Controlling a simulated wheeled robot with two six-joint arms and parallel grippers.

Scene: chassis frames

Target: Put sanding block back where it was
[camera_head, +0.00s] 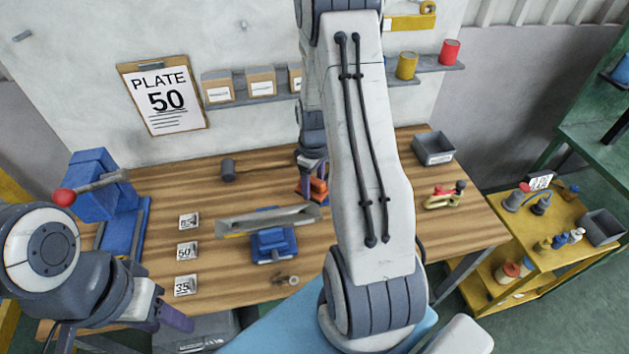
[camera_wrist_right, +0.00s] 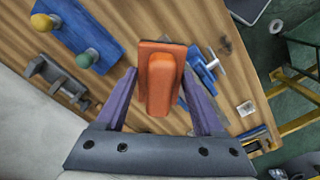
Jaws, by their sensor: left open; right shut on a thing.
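The orange sanding block (camera_wrist_right: 160,85) is between the purple fingers of my right gripper (camera_wrist_right: 163,100), which is shut on it. In the head view the block (camera_head: 318,188) shows at the back middle of the wooden table, partly hidden by my right arm. I cannot tell whether it touches the tabletop. My left gripper (camera_head: 172,322) is open and empty at the table's front left edge.
A blue vise (camera_head: 272,245) holds a long metal piece (camera_head: 262,221) in front of the block. Number cards (camera_head: 187,251) lie to its left, and a dark mallet (camera_head: 229,170) lies behind. A larger blue machine (camera_head: 100,185) stands at left.

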